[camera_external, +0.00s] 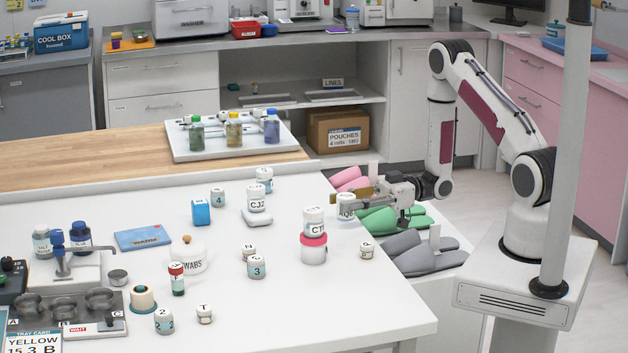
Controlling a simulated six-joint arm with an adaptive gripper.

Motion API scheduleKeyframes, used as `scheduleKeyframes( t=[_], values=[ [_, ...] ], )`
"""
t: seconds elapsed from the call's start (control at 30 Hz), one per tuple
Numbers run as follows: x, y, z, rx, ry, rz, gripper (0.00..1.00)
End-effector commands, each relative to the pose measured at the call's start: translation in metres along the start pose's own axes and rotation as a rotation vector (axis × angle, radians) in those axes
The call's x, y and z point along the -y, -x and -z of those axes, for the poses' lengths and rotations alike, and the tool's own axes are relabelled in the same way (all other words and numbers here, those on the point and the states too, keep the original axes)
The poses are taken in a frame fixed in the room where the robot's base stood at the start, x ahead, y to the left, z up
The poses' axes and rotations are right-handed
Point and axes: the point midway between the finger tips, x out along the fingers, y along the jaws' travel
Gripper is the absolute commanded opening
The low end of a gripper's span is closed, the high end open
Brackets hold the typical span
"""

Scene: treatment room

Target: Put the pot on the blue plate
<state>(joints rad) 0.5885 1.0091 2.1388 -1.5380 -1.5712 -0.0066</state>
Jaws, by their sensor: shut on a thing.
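A white pot with a label reading roughly "AQ8" (345,207) is at the right side of the white table. My gripper (357,200) reaches in from the right and is shut on this pot. The fingers partly cover it, and I cannot tell whether its base touches the table.
White pots marked "CJ2" (257,198) and "CT" (314,221), the latter on a pink-topped jar (314,249), stand between my gripper and the plate. A swabs jar (187,254) is right of the plate. The front right table is clear.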

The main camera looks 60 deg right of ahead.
Motion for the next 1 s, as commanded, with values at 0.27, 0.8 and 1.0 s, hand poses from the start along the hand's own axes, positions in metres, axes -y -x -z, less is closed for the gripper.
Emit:
scheduleKeyframes(
  t=[0.27, 0.8, 1.0],
  values=[
    [0.0, 0.0, 0.0, 0.0, 0.0, 0.001, 0.09],
    [0.0, 0.0, 0.033, 0.0, 0.002, 0.001, 0.09],
    [0.0, 0.0, 0.051, 0.0, 0.001, 0.001, 0.09]
  ],
)
